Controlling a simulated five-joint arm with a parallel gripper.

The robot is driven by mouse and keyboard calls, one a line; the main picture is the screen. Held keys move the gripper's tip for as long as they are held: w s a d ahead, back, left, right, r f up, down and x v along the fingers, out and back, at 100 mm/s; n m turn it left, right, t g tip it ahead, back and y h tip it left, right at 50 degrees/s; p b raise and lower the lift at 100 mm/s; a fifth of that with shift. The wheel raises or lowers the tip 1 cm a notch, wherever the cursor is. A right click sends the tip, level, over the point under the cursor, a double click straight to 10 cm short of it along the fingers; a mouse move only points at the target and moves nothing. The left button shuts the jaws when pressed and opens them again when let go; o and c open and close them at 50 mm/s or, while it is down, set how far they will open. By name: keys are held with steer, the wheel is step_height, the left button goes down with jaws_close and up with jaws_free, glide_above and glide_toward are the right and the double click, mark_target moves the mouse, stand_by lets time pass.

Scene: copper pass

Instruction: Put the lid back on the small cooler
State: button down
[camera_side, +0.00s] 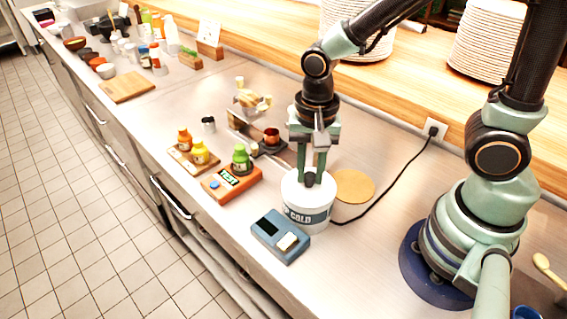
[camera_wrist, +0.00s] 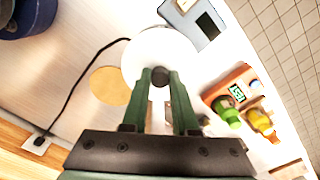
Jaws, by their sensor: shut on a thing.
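The small cooler (camera_side: 307,214) is a white round tub with a dark band reading "COLD", upright on the counter. The white round lid (camera_side: 294,184) is at its top, over the opening. I cannot tell if it is fully seated or a hair above the rim. My gripper (camera_side: 311,180) points down and its green fingers are shut on the lid's dark knob. In the wrist view the lid (camera_wrist: 150,52) is a white disc below the fingertips (camera_wrist: 160,76) and hides most of the tub.
A tan round board (camera_side: 356,185) lies right behind the cooler. A blue-grey device (camera_side: 280,236) stands in front. An orange scale (camera_side: 232,183) with a green bottle (camera_side: 241,160) is to the left. A black cable (camera_side: 391,189) runs across the counter to an outlet (camera_side: 435,129).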

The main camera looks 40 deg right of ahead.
steer(key=shift+c, duration=0.6)
jaws_free()
steer(key=shift+r, duration=3.5)
jaws_close()
